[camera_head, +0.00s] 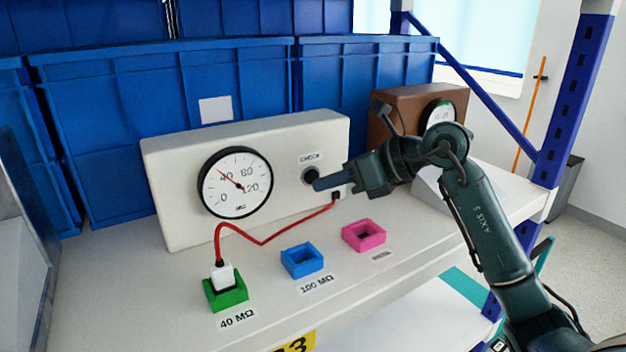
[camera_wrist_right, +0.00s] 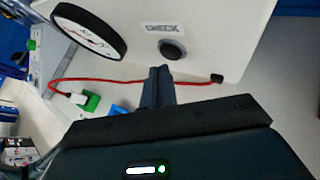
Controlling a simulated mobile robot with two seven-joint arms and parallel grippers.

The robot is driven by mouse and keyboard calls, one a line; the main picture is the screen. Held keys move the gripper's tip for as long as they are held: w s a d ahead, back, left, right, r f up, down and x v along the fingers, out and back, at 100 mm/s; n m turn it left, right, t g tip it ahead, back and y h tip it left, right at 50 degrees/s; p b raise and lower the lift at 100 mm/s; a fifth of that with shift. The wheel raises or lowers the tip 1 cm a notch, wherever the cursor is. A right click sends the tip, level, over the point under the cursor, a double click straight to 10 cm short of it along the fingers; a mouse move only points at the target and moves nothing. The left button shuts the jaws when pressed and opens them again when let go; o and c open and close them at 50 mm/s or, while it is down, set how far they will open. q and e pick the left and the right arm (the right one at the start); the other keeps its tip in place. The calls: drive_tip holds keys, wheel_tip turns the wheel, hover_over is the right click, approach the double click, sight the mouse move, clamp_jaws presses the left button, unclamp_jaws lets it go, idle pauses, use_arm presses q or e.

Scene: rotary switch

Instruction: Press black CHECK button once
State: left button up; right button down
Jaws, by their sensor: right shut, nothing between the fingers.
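The black CHECK button (camera_head: 310,175) is on the front of a white meter box (camera_head: 170,190), under a CHECK label. It also shows in the right wrist view (camera_wrist_right: 171,50), where it is round and dark. My right gripper (camera_head: 318,185) is shut and empty, its fingertips close to the button's lower right edge in the head view. In the right wrist view the fingertips (camera_wrist_right: 160,70) are just below the button; I cannot tell whether they touch it. The round dial (camera_head: 236,183) has its red needle near 40. My left gripper is not in view.
A red cable runs from the box to a white plug (camera_head: 222,273) in the green socket (camera_head: 228,293). A blue socket (camera_head: 302,261) and a pink socket (camera_head: 364,235) stand in front, both empty. A brown box (camera_head: 385,135) with a gauge stands behind my right arm. Blue crates are behind.

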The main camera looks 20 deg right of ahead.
drive_tip(key=shift+s, duration=0.1)
drive_tip(key=shift+s+d+f+b, duration=0.15)
drive_tip(key=shift+s+b, duration=0.3)
drive_tip(key=shift+s, duration=0.5)
drive_tip(key=shift+s+d+b, duration=0.15)
drive_tip(key=shift+s+b, duration=0.3)
drive_tip(key=shift+s, duration=1.1)
